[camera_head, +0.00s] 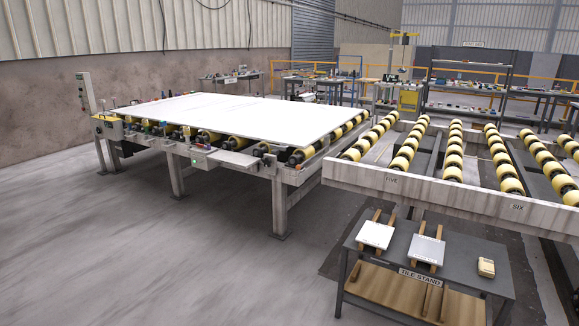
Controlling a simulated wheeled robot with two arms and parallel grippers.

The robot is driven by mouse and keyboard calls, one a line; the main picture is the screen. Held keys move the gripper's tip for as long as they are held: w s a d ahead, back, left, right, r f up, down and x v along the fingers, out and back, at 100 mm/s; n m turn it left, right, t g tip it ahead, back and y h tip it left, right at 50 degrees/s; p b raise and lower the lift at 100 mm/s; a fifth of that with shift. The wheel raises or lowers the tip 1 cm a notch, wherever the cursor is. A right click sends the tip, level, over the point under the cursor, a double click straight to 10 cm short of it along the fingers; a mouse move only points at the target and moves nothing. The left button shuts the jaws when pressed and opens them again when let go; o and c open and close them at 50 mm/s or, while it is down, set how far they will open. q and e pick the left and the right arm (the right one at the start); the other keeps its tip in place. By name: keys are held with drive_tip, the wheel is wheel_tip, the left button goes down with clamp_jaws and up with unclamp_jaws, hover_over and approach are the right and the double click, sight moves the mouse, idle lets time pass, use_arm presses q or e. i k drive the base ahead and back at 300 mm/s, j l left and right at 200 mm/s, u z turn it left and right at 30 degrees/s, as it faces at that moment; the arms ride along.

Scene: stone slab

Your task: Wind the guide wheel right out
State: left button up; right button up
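A large white slab (225,115) lies flat on a roller table (281,173) at the left centre. Several yellow rollers and small fittings line the table's near edge. I cannot tell which of these small parts is the guide wheel, or how far out it is set. A grey box with a green spot (194,164) sits on the near side. Neither of my grippers is in view.
A second roller bed (440,192), marked FIVE and SIX, stands at the right. Below it is a dark tile stand (462,277) with pale tiles and a small beige device (486,267). A grey post (88,92) stands far left. The floor at front left is clear.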

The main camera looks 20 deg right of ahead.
sight(267, 162)
drive_tip(key=i, duration=0.55)
drive_tip(key=i+z, duration=0.15)
drive_tip(key=i, duration=1)
drive_tip(key=i+z, duration=0.1)
drive_tip(key=i, duration=0.5)
drive_tip(key=i+z, duration=0.1)
drive_tip(key=i, duration=0.45)
drive_tip(key=i+j, duration=0.2)
drive_tip(key=i, duration=0.35)
drive_tip(key=i+j+z, duration=0.1)
drive_tip(key=i, duration=0.5)
drive_tip(key=i+j+z, duration=0.1)
drive_tip(key=i, duration=0.45)
drive_tip(key=j, duration=0.1)
